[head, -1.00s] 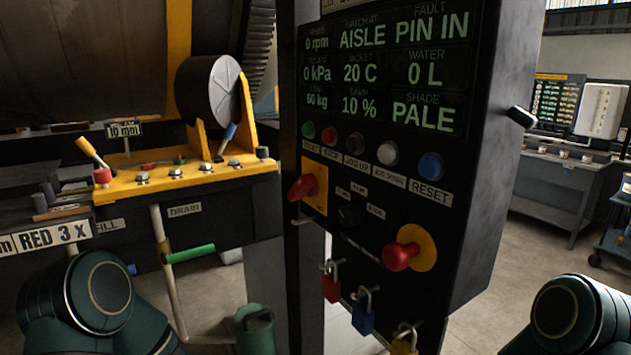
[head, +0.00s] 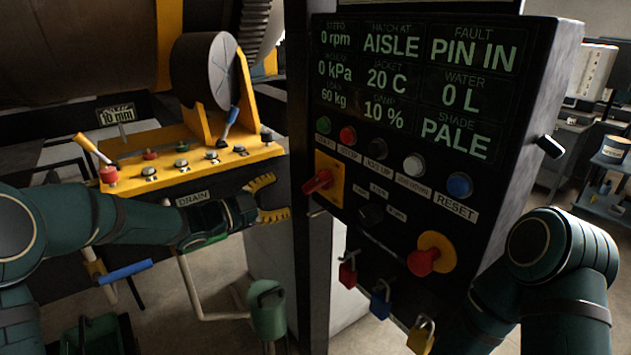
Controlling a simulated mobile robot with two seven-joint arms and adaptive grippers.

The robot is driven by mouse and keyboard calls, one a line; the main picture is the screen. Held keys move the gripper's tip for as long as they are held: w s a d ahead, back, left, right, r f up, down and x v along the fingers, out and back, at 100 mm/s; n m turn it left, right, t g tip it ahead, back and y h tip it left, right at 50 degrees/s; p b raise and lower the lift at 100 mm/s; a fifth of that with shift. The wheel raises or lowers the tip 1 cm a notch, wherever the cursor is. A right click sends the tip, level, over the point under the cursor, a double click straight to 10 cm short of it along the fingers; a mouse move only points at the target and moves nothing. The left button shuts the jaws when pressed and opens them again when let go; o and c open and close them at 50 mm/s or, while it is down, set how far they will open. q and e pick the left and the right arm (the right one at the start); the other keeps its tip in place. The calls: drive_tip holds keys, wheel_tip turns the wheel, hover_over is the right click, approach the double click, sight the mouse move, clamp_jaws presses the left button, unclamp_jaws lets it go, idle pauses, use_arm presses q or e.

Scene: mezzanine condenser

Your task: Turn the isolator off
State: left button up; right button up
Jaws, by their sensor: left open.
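The isolator is a red rotary handle (head: 318,182) on a yellow plate, at the left side of the black control panel (head: 400,180). The handle sits tilted, its right end higher than its left. My left gripper (head: 280,198) is open and empty, its yellow-lined fingers pointing right toward the isolator. In the picture it is just left of the panel's edge and apart from the handle. Its distance in depth is hard to judge. My right arm shows at the right, with its gripper out of view.
A red mushroom button (head: 422,262) on a yellow disc sits lower right on the panel. Red (head: 348,270), blue (head: 381,300) and gold (head: 421,335) padlocks hang along its bottom. Push buttons line its middle. A yellow control shelf (head: 195,168) stands left, above my left arm.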

sight(311, 185)
use_arm(q)
drive_tip(key=x, duration=1)
drive_tip(key=shift+w+d+p, duration=0.15)
drive_tip(key=shift+w+p, duration=0.05)
drive_tip(key=shift+p, duration=0.15)
clamp_jaws()
